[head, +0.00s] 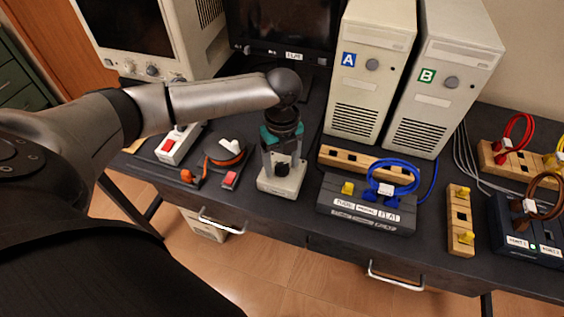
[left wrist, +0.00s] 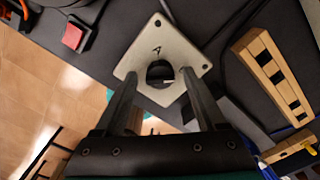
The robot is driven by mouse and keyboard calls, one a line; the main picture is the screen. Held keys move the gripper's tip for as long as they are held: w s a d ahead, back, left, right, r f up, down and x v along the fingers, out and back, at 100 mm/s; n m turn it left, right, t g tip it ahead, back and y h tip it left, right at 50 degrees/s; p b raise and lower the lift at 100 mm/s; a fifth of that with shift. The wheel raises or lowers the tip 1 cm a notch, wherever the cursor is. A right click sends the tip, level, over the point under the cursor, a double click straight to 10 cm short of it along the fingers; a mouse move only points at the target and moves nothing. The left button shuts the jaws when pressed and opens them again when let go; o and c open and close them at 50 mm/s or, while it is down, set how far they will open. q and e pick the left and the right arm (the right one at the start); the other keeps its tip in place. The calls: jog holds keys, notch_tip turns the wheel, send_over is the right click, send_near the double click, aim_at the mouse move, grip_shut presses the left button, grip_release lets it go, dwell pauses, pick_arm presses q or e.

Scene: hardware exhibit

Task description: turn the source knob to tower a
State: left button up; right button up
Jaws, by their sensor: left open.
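The source knob (left wrist: 160,71) is a dark round knob on a small pale box (left wrist: 187,55) marked "A" on its top face. In the head view the box (head: 283,187) stands near the desk's front edge, with the knob partly hidden by my gripper. My left gripper (head: 281,166) points down over the box, open, with one finger on each side of the knob. In the left wrist view its fingers (left wrist: 159,76) flank the knob; I cannot tell whether they touch it. Tower A (head: 372,65) stands behind, with a blue "A" label. My right gripper is not in view.
Tower B (head: 447,75) stands right of tower A. A dark switch box (head: 368,208) with blue cable lies right of the knob box. A white power strip (head: 177,145) and an orange-cabled item (head: 226,152) lie left. Monitors (head: 283,25) stand behind.

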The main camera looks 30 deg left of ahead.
pick_arm(q)
grip_shut()
dwell(0.6)
